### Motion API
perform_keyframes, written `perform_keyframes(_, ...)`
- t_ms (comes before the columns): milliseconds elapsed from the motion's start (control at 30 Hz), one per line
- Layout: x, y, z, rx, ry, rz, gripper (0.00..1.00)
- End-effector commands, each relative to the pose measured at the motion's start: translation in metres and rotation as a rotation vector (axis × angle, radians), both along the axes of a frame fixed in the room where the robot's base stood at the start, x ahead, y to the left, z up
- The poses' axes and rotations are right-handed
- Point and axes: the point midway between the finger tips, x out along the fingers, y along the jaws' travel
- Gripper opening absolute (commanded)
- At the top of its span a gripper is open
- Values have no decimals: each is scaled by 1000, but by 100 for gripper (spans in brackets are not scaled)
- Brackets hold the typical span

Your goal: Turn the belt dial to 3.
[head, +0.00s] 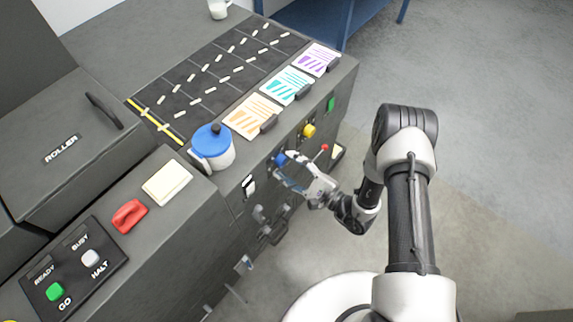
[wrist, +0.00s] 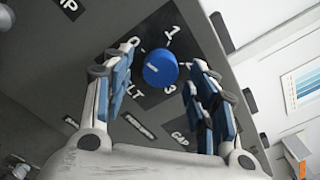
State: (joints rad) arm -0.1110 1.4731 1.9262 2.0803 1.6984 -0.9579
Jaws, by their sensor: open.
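The belt dial (wrist: 161,68) is a round blue knob on a dark plate with white numerals around it; a 1 and a 3 can be read. A short white mark shows on its face, but I cannot tell which numeral it points to. The label beside it is partly hidden, with "LT" showing. My gripper (wrist: 163,75) is open, its fingers on either side of the dial with visible gaps. In the head view my gripper (head: 297,176) is at the machine's front face, next to the blue dial (head: 281,160).
A red-tipped lever (head: 324,148), a yellow knob (head: 309,130) and a green part (head: 331,104) sit along the same face. A blue-lidded jar (head: 212,148) and coloured cards stand on top. The floor right of the machine is clear.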

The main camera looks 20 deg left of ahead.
Motion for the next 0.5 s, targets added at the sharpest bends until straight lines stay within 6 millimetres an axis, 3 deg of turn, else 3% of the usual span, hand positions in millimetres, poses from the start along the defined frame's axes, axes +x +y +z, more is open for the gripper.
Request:
perform_keyframes(167, 5, 12, 0, 0, 0, 0, 53)
perform_keyframes(500, 6, 14, 0, 1, 0, -1, 50)
